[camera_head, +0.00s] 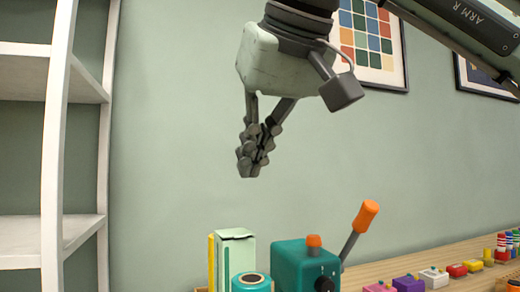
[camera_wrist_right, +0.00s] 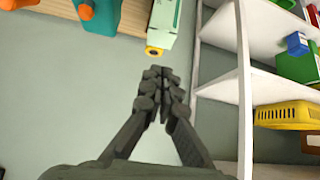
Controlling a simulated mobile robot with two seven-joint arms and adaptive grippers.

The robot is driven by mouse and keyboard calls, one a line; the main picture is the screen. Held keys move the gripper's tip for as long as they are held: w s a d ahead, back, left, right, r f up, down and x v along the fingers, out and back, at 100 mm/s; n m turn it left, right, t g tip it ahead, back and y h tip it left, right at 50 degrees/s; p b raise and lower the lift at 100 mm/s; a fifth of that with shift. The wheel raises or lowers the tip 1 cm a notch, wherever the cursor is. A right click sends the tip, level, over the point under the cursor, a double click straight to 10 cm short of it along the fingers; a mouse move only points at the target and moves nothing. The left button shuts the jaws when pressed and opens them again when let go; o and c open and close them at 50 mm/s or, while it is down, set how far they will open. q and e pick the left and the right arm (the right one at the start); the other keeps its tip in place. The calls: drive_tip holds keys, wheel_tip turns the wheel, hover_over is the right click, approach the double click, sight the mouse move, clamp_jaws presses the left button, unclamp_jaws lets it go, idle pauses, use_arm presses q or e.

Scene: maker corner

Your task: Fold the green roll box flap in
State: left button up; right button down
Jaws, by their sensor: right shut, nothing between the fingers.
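The green roll box (camera_head: 236,256) is a tall, pale green and white box standing upright at the bottom of the head view. A dark line runs along its top; whether the flap is up or folded in is too small to tell. The box also shows at the top of the right wrist view (camera_wrist_right: 165,22). My right gripper (camera_head: 250,174) hangs above the box, pointing down, apart from it. Its fingers are shut with nothing between them, as they also show in the wrist view (camera_wrist_right: 161,72). My left gripper is not in view.
A teal device (camera_head: 303,264) with an orange-tipped lever (camera_head: 366,216) stands right of the box. A teal round thing (camera_head: 251,283) is in front of it, a yellow thing (camera_head: 211,260) beside it. White shelves (camera_head: 54,80) stand left. Small colourful items line the table at right.

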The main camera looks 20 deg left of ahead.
hover_over(239, 236)
drive_tip(key=s, duration=0.1)
wheel_tip(239, 236, down, 4)
drive_tip(key=f, duration=0.1)
drive_tip(key=d+f, duration=0.1)
drive_tip(key=f, duration=0.1)
drive_tip(key=shift+s+d+f, duration=0.1)
drive_tip(key=shift+s+f, duration=0.1)
drive_tip(key=shift+f, duration=0.1)
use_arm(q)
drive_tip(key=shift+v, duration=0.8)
use_arm(e)
drive_tip(key=shift+f, duration=0.3)
use_arm(q)
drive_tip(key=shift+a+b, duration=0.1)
drive_tip(key=shift+b, duration=0.25)
use_arm(e)
drive_tip(key=shift+s+f+t+y+b, duration=0.15)
drive_tip(key=shift+f+t+y+b, duration=0.2)
drive_tip(key=shift+f+b, duration=0.6)
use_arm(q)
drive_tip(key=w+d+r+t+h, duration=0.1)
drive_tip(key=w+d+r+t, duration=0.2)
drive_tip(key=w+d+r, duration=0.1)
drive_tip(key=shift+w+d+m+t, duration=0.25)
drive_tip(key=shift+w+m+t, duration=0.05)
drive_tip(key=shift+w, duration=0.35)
use_arm(e)
drive_tip(key=shift+r, duration=0.25)
